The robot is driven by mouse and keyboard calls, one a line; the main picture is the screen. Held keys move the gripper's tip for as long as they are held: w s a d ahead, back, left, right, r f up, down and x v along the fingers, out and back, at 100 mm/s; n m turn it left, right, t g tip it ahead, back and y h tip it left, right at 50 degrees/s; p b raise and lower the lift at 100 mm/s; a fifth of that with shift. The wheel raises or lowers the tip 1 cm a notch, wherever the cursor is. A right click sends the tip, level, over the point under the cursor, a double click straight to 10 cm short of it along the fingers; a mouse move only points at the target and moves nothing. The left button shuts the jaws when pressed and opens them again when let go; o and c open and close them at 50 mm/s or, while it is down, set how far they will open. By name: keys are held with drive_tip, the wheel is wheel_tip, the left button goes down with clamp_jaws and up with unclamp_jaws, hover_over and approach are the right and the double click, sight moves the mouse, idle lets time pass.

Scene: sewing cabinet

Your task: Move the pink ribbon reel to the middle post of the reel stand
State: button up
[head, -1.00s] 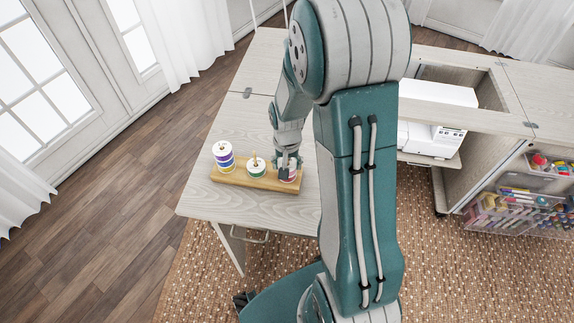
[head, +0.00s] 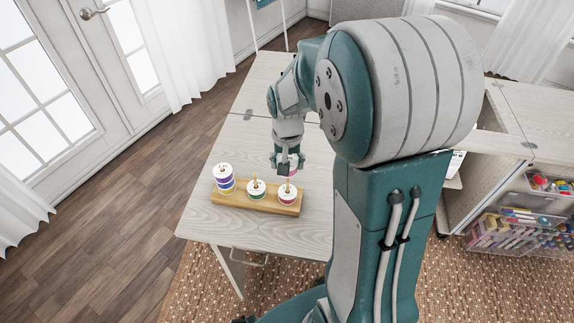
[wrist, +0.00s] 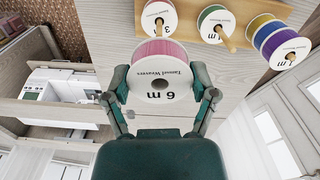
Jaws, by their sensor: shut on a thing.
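The pink ribbon reel (wrist: 165,75), with a white flange marked 6 m, is between the fingers of my gripper (wrist: 160,95) in the wrist view. My gripper (head: 287,165) is shut on it and holds it above and just behind the right end of the reel stand (head: 230,201) in the head view. The stand's middle post carries a green reel (head: 256,190), with the post tip showing above it. The right post carries a red reel (head: 287,196). The left post carries a stack of purple, yellow and blue reels (head: 224,179).
The stand sits on a pale wooden tabletop (head: 230,136), near its front edge. The table is clear behind and to the left of it. Clear bins of craft supplies (head: 520,228) are at the right. A white sewing machine (wrist: 55,93) shows in the wrist view.

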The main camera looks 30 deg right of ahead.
drive_tip(key=w+a+r, duration=0.1)
drive_tip(key=a, duration=0.1)
drive_tip(key=w+a+r, duration=0.1)
drive_tip(key=w+a, duration=0.1)
drive_tip(key=a, duration=0.1)
drive_tip(key=w+a+r, duration=0.1)
drive_tip(key=w+a, duration=0.1)
drive_tip(key=shift+w+a, duration=0.2)
drive_tip(key=shift+s+d+f, duration=0.1)
drive_tip(key=shift+f, duration=2)
drive_tip(key=shift+f, duration=2.35)
drive_tip(key=o, duration=0.9)
drive_tip(key=shift+c, duration=0.2)
